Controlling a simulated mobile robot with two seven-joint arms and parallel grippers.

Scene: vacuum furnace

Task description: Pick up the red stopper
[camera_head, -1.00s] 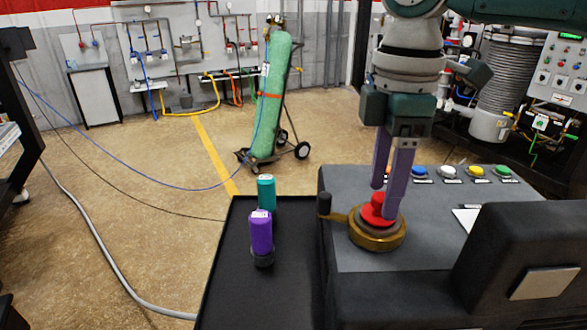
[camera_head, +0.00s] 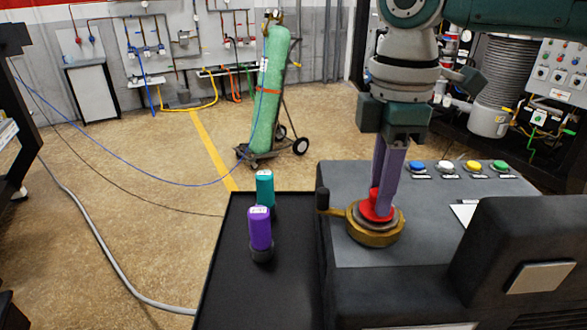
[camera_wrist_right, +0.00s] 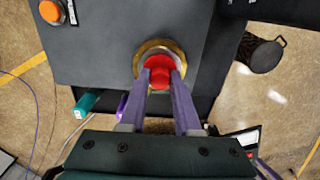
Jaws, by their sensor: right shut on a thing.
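The red stopper (camera_head: 376,206) sits in the brass ring (camera_head: 374,236) on top of the grey machine. The ring has a side handle with a black knob. My right gripper (camera_head: 383,196) points down at the stopper, with its purple fingers closed on the stopper's upper part. In the right wrist view the fingertips (camera_wrist_right: 162,76) are on both sides of the red stopper (camera_wrist_right: 159,66), which is still within the brass ring (camera_wrist_right: 148,50). My left gripper is in neither current view.
A purple bottle (camera_head: 260,230) and a teal bottle (camera_head: 265,187) stand on the black tray (camera_head: 225,275) left of the machine. Coloured buttons (camera_head: 447,168) line the machine's back edge. A black block (camera_head: 530,240) rises at the right. A green gas cylinder (camera_head: 270,90) stands behind.

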